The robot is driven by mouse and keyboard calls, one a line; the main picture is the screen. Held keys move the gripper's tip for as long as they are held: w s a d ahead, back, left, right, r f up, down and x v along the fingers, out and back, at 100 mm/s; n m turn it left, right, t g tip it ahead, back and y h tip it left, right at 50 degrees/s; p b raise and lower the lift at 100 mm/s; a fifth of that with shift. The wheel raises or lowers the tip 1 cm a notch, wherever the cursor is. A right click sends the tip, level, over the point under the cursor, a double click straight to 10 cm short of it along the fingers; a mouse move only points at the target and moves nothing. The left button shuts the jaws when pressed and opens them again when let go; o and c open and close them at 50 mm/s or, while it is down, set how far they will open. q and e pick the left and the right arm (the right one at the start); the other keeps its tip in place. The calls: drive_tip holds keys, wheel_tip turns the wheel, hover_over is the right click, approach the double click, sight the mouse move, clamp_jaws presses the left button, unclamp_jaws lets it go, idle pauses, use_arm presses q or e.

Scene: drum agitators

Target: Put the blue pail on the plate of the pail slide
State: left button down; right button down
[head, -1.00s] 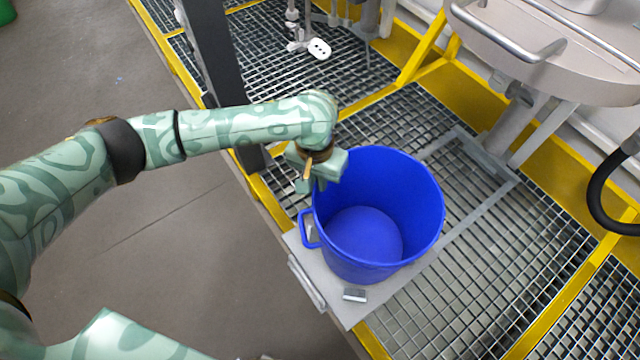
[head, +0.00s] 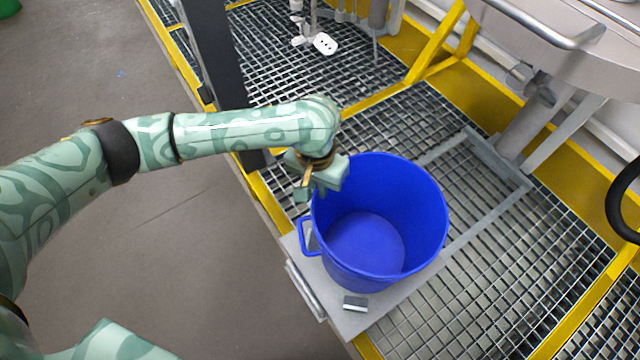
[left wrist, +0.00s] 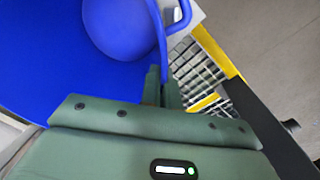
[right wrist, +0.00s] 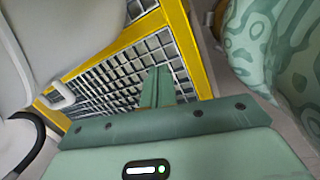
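The blue pail (head: 372,240) is upright over the grey plate of the pail slide (head: 343,319). Its base looks to be on the plate, but the wall hides the contact. The pail's side handle (head: 305,237) faces left. My left gripper (head: 311,190) is at the pail's left rim, above that handle. In the left wrist view its fingers (left wrist: 161,86) are close together on the rim of the pail (left wrist: 100,75). My right gripper (right wrist: 157,86) is shut and empty in the right wrist view, above the grating; it is not seen in the head view.
The slide's grey frame (head: 500,196) runs back over the metal grating (head: 540,270). A small grey block (head: 355,303) sits at the plate's front. A steel vessel (head: 570,50) stands at the upper right and a dark post (head: 215,65) behind my left arm. Open floor lies left.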

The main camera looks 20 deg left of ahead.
use_arm(q)
drive_tip(key=c, duration=2.1)
unclamp_jaws()
drive_tip(key=shift+f, duration=0.1)
drive_tip(key=o, duration=0.5)
drive_tip(key=shift+c, duration=0.2)
use_arm(e)
drive_tip(key=shift+s+d, duration=0.1)
